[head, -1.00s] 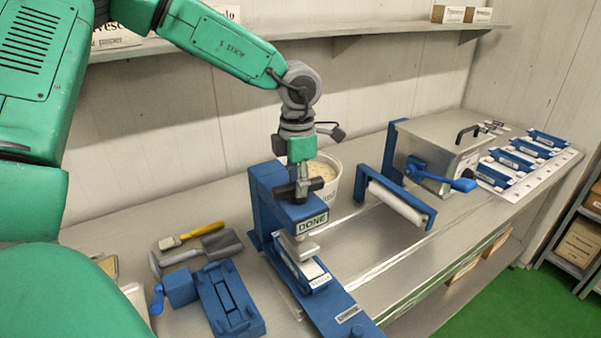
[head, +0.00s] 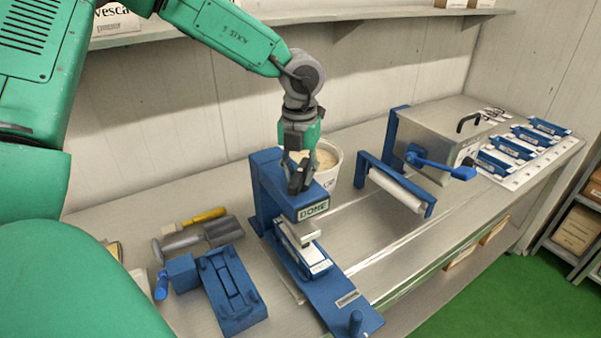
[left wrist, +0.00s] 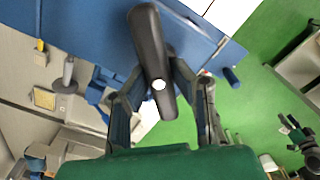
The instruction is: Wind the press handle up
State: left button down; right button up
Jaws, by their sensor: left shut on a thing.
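The blue press (head: 266,195) stands on the bench with a sign reading "DONE" on its front. A grey press plate (head: 299,232) hangs just above a small block with a white label in the press. The black press handle (left wrist: 152,60), a bar, lies between the two fingers of my left gripper (left wrist: 160,85) in the left wrist view. In the head view my left gripper (head: 298,180) points down at the top of the press, shut on the handle and largely hiding it. My right gripper is not in view.
A white tub (head: 329,165) stands close behind the press. A blue roller frame (head: 392,190) and a metal box with a blue crank (head: 440,140) stand to the right. A blue fixture (head: 228,290), a scoop (head: 222,230) and a yellow-handled brush (head: 203,217) lie to the left.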

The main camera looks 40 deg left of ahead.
aim_at(299, 171)
pick_arm(q)
jog(key=shift+s+f+n, duration=0.2)
jog(key=shift+f+n, duration=0.05)
jog(key=shift+n, duration=0.45)
jog(key=c, duration=1.4)
grip_release()
jog(key=shift+r, duration=0.1)
jog(key=shift+w, duration=0.1)
jog(key=shift+r, duration=0.1)
jog(key=shift+w+r, duration=0.1)
jog(key=shift+r, duration=0.15)
notch_tip(299, 171, up, 11)
